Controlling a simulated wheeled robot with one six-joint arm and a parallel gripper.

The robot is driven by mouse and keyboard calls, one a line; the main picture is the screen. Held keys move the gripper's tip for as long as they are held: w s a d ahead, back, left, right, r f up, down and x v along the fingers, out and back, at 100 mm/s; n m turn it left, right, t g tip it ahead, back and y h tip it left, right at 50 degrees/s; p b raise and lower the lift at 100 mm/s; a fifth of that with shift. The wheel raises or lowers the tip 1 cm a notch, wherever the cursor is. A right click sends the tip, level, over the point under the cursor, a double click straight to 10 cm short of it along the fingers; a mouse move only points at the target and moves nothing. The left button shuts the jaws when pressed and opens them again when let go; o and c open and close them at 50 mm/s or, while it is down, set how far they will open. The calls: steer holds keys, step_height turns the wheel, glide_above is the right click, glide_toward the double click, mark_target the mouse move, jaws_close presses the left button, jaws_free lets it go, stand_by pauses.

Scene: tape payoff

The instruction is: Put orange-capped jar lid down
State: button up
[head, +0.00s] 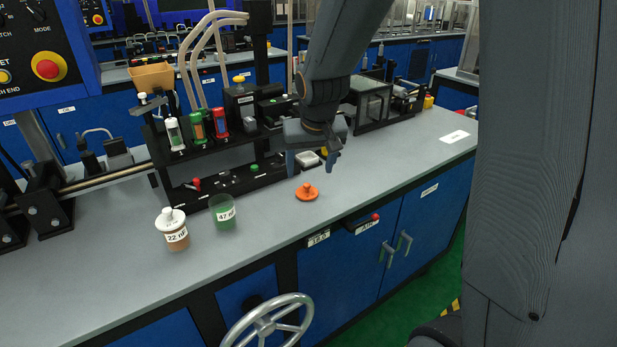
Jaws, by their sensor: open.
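The orange lid (306,192) with its knob lies on the grey bench top, knob up, right of the jars. A clear jar (223,215) labelled 47 with green contents stands uncapped to its left. A white-capped jar (173,230) labelled 22 with brownish contents stands further left. My gripper (313,169) is above and slightly behind the orange lid in the picture, fingers pointing down and apart, with nothing between them. The lid is clear of the fingers.
A black rack (240,177) with several coloured bottles stands behind the lid and jars. The bench's front edge runs close below the lid, with a handwheel (270,322) in front. Bare bench (400,160) extends to the right.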

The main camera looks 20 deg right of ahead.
steer(key=s+f+g, duration=0.2)
steer(key=s, duration=0.8)
steer(key=s+f+g, duration=0.2)
steer(key=s+f, duration=0.1)
steer(key=s, duration=0.8)
steer(key=shift+f+n, duration=0.2)
steer(key=shift+n, duration=0.2)
